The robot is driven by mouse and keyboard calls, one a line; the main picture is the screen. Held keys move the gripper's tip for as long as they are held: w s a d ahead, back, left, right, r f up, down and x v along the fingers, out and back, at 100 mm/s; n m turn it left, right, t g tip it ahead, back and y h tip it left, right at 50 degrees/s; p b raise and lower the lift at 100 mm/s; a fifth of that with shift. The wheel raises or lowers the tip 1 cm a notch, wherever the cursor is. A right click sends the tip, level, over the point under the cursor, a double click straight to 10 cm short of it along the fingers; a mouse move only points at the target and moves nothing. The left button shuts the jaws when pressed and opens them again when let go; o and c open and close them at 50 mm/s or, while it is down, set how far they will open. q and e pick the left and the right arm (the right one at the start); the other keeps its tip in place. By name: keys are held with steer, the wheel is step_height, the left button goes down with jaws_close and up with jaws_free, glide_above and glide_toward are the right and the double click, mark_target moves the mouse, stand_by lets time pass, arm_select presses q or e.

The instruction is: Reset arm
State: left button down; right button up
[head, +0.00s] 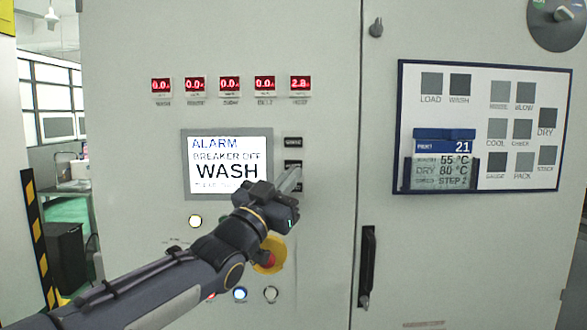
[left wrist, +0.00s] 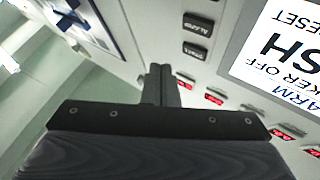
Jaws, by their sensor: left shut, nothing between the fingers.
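The grey control cabinet (head: 130,120) fills the head view. Its lit screen (head: 229,165) reads ALARM, BREAKER OFF, WASH, with a smaller line below partly covered by my arm. My left gripper (head: 291,180) is shut and empty, just right of the screen's lower edge, by a column of small black label plates (head: 293,142). Its closed fingers hide part of that column; I cannot tell if they touch the panel. In the left wrist view the closed fingers (left wrist: 160,85) point at the panel, with black plates (left wrist: 198,22) and the screen (left wrist: 285,45) to the right. My right gripper is not in view.
Red number displays (head: 230,84) run above the screen. A red knob on yellow (head: 268,262) sits below my gripper, partly hidden. Lit buttons (head: 240,294) are lower. A black door handle (head: 367,265) and a framed board (head: 480,125) with a card are right.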

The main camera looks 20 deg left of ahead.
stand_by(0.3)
arm_select(q)
steer(key=s+a+f+n+g+y, duration=0.3)
steer(key=s+a+f, duration=0.15)
steer(key=f, duration=0.45)
steer(key=s+a+f+n+g+y, duration=0.3)
steer(key=s+a+f+y, duration=0.15)
steer(key=f, duration=0.35)
steer(key=s+d+f+n+g, duration=0.1)
steer(key=s+d+f+g, duration=0.1)
steer(key=s+f, duration=0.5)
steer(key=s+d+f+n+g+h, duration=0.1)
steer(key=s+f+g, duration=0.3)
steer(key=s+f, duration=0.4)
steer(key=s+d+f+g+h, duration=0.1)
steer(key=s+d+f+g, duration=0.1)
steer(key=s+f+g, duration=0.2)
steer(key=s+f, duration=0.3)
steer(key=s, duration=0.2)
steer(key=shift+s+d+f+n, duration=0.3)
steer(key=shift+n, duration=0.1)
steer(key=shift+h, duration=0.25)
